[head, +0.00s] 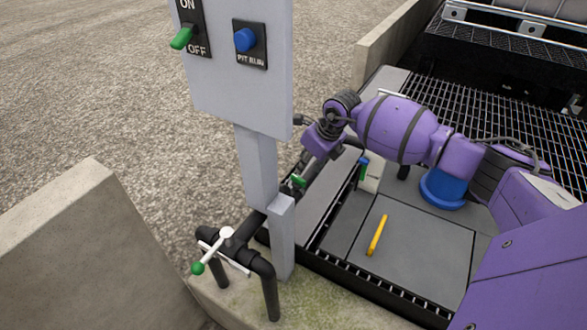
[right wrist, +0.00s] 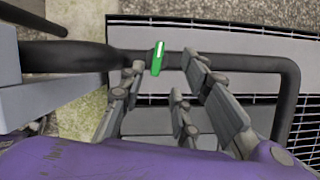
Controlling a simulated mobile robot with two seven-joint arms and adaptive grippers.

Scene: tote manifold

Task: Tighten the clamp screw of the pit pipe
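A dark pipe (right wrist: 230,62) runs across the right wrist view and bends down at its right end. A small green handle (right wrist: 158,58), which looks like a clamp screw's, sits on it. It also shows as a green tip beside my right gripper in the head view (head: 298,181). My right gripper (right wrist: 167,62) is open, its grey fingers spread on either side of the green handle. No grip on the handle shows; contact is unclear. In the head view, the purple wrist partly hides the pipe and fingers. My left gripper is not in view.
A grey post with a panel (head: 240,90) carries a green lever (head: 181,38) and a blue button (head: 245,40). Another pipe with a green-knobbed handle (head: 198,268) stands front left. A yellow bar (head: 377,235) lies on grey plates.

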